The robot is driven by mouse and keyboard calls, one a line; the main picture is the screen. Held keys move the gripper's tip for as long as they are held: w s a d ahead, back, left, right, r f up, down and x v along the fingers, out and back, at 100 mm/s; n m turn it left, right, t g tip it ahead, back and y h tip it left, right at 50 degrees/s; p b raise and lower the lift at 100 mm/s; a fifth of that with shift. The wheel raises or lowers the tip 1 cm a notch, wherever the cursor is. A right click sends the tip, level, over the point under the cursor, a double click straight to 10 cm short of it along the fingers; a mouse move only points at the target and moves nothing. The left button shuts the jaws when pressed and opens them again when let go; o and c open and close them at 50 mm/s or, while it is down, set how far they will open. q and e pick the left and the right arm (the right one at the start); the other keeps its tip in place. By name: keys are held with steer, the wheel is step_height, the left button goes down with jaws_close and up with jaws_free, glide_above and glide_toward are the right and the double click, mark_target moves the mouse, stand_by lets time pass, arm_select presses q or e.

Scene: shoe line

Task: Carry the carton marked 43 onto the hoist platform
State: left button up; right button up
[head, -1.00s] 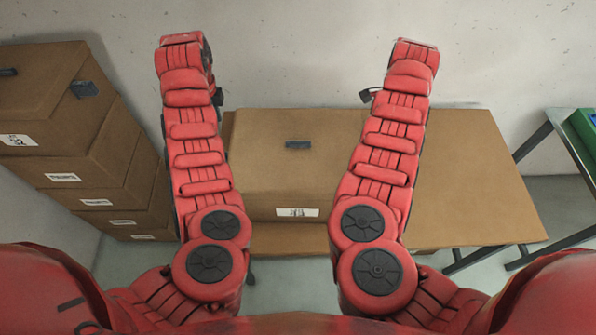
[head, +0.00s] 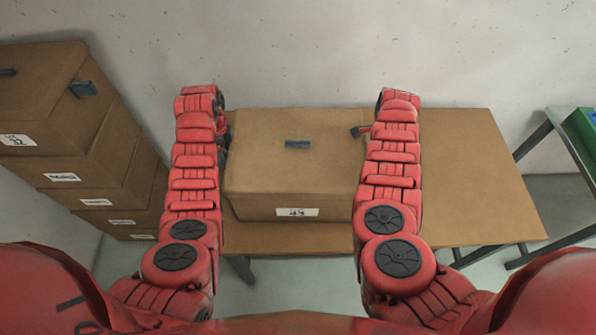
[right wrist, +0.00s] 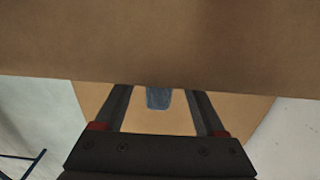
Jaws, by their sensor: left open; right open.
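A brown carton (head: 270,165) with a white label sits on the table between my two arms. Its number is too blurred to read surely. A blue-grey tab shows on its top. My left gripper (head: 229,136) is open beside the carton's left side, partly hidden by my arm. My right gripper (head: 358,131) is open beside its right side. In the right wrist view the open fingers (right wrist: 160,95) stand on either side of a blue-grey handle (right wrist: 158,98) on the carton's side, below the edge of a brown panel. I cannot make out a hoist platform.
The brown table (head: 470,180) is bare to the right of the carton. A stack of several labelled cartons (head: 110,160) stands at the left. A dark-framed stand (head: 545,135) with a green item (head: 582,125) is at the right. A wall closes the back.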

arm_select(q)
steer(key=shift+f, duration=1.4)
arm_select(e)
steer(key=shift+f, duration=1.3)
arm_select(q)
steer(key=shift+c, duration=0.3)
arm_select(e)
steer(key=shift+c, duration=0.3)
arm_select(q)
jaws_close()
arm_select(e)
jaws_close()
